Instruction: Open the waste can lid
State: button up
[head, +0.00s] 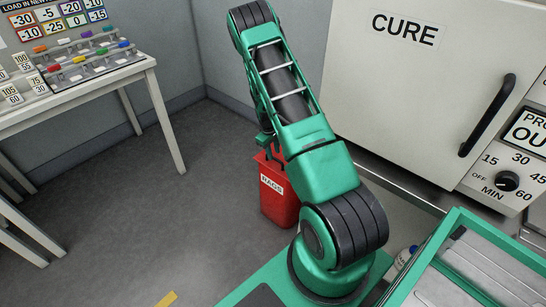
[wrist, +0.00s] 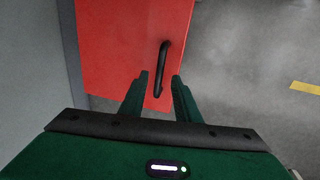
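The red waste can (head: 279,206), labelled RAGS, stands on the floor behind my arm in the head view. My arm hides part of its top. In the wrist view its red lid (wrist: 112,50) fills the upper middle and looks flat, with a black bar handle (wrist: 162,65) on it. My gripper (wrist: 160,75) is open, with one finger on each side of the handle's near end in the picture. I cannot tell whether the fingers touch it. In the head view my gripper (head: 270,145) is just above the can, partly hidden by my arm.
A grey wall stands close behind the can. A large CURE oven (head: 400,95) with a black handle is at the right. A white table (head: 85,85) with coloured connectors is at the left. The floor (head: 130,210) left of the can is clear.

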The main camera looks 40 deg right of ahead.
jog(key=shift+d+f, duration=0.15)
jog(key=shift+f, duration=0.5)
jog(key=shift+d+f, duration=0.15)
jog(key=shift+f, duration=0.5)
grip_shut()
jog(key=shift+r, duration=0.1)
